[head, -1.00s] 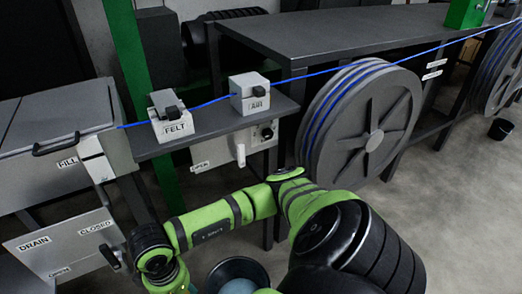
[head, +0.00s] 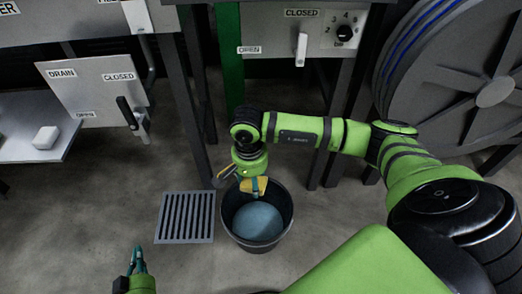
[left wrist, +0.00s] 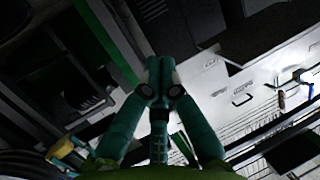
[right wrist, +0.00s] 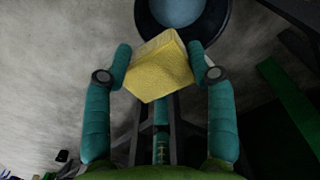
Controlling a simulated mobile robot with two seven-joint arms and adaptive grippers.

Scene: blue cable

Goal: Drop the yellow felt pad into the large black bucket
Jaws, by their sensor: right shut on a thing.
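The yellow felt pad (head: 253,185) is gripped by my right gripper (head: 251,179), held by the back rim of the large black bucket (head: 230,229) in the head view. In the right wrist view the pad (right wrist: 157,70) sits between the two teal fingers (right wrist: 160,66), with the bucket (right wrist: 215,42) beyond it at the top. The bucket stands on the floor with something pale blue inside. My left gripper (head: 138,262) is low at the left of the head view, apart from the bucket. Its fingertips (left wrist: 158,72) are together and empty in the left wrist view.
A floor drain grate (head: 186,217) lies left of the bucket. Table legs (head: 187,90) stand behind it. A panel labelled drain (head: 95,93) with a black-handled lever (head: 128,112) and a shelf with a white block (head: 46,137) are at the left. A large cable reel (head: 450,80) is at the right.

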